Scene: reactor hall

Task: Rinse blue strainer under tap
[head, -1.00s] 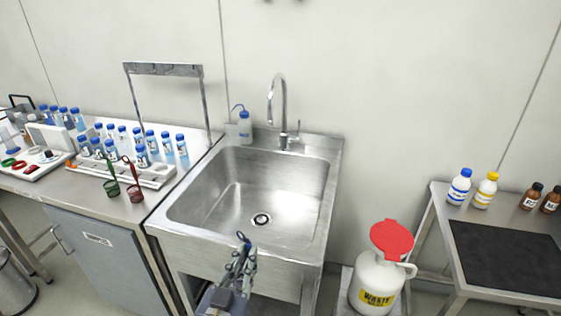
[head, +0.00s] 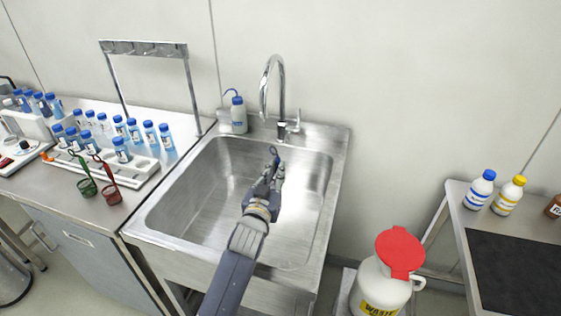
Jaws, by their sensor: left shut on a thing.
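My left gripper (head: 271,176) is over the sink basin (head: 190,190), below and in front of the tap (head: 265,90). It is shut on the blue strainer (head: 275,152). Only a small dark blue looped end of the strainer shows above the fingertips; the rest is hidden by the gripper. The tap is a tall chrome gooseneck behind the basin, with its lever (head: 297,124) at its right. I see no water running. My right gripper is not in view.
A wash bottle (head: 238,117) stands at the sink's back left. On the left bench are a green strainer (head: 87,187), a red strainer (head: 111,193), a rack of blue-capped bottles (head: 145,172) and a metal stand (head: 143,48). A red-lidded waste jug (head: 380,285) stands right.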

